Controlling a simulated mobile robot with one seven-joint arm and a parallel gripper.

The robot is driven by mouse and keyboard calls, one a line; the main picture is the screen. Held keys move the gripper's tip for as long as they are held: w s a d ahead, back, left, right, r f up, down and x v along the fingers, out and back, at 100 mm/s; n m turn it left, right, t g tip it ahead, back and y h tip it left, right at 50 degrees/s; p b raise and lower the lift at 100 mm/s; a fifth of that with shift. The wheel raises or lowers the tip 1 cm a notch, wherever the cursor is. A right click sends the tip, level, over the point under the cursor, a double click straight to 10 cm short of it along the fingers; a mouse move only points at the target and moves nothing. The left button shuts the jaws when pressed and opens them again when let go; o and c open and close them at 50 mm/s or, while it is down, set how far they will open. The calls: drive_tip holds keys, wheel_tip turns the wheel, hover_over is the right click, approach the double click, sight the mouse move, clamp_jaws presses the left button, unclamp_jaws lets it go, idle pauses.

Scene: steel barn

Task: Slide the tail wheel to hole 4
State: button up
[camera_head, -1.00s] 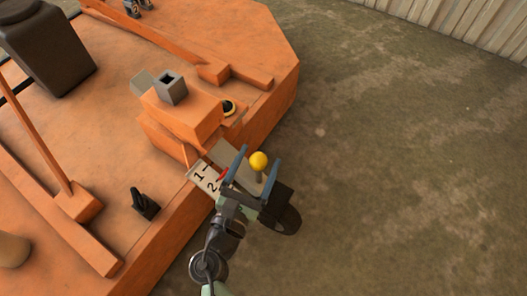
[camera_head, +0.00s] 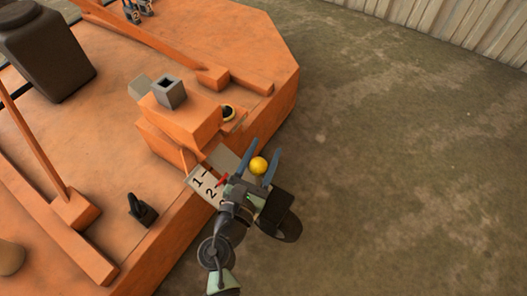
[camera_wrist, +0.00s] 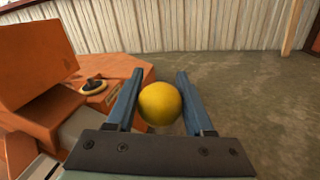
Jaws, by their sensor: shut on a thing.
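The tail wheel (camera_head: 287,225) is a dark tyre at the orange machine's edge, partly hidden by my arm. A yellow ball knob (camera_head: 258,165) stands beside it, and it also shows in the wrist view (camera_wrist: 160,103). My gripper (camera_head: 263,162) has its two blue fingers on either side of the knob, shut on it. A pale number plate (camera_head: 203,185) shows 1 and 2; any further numbers are hidden behind my arm. A small red pointer (camera_head: 222,180) lies by the 2.
The orange machine deck (camera_head: 110,120) fills the left, with a raised orange block (camera_head: 185,125) near the plate. A black ring on a yellow base (camera_wrist: 94,86) sits on the deck. Open floor (camera_head: 390,180) lies to the right.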

clamp_jaws()
drive_tip(key=shift+d+f, duration=0.1)
drive_tip(key=s+d+f+b, duration=0.2)
drive_tip(key=s+d+f, duration=0.2)
drive_tip(key=d, duration=0.2)
drive_tip(key=shift+s+f+b, duration=0.15)
drive_tip(key=shift+s+b, duration=0.1)
drive_tip(key=shift+b, duration=0.1)
drive_tip(key=o, duration=1.1)
unclamp_jaws()
drive_tip(key=shift+o, duration=0.2)
